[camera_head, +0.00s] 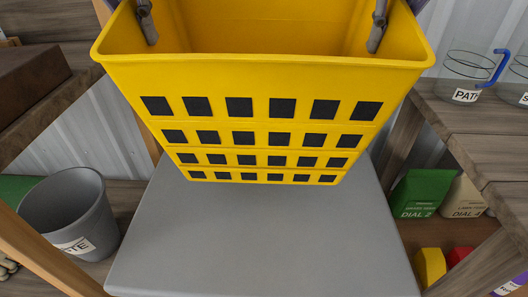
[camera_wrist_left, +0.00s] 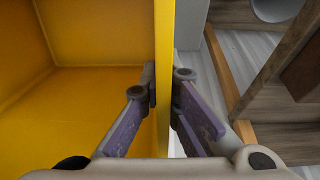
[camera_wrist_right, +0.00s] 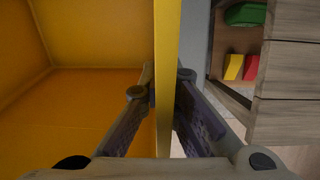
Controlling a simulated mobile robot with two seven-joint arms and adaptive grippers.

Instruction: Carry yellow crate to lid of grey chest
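The yellow crate (camera_head: 262,108), with rows of dark square openings, fills the upper middle of the head view. It is over the far part of the grey chest's lid (camera_head: 262,245); I cannot tell whether its bottom touches the lid. My left gripper (camera_head: 147,22) is shut on the crate's left wall, one finger inside and one outside, as the left wrist view (camera_wrist_left: 164,85) shows. My right gripper (camera_head: 379,25) is shut on the right wall in the same way, seen in the right wrist view (camera_wrist_right: 165,85). The crate's visible inside is empty.
A grey bucket (camera_head: 70,210) stands on a wooden shelf at left. At right, a wooden shelf (camera_head: 490,130) holds glass jars (camera_head: 467,75). Below it are a green bag (camera_head: 420,195) and a beige bag (camera_head: 465,195). The near part of the lid is clear.

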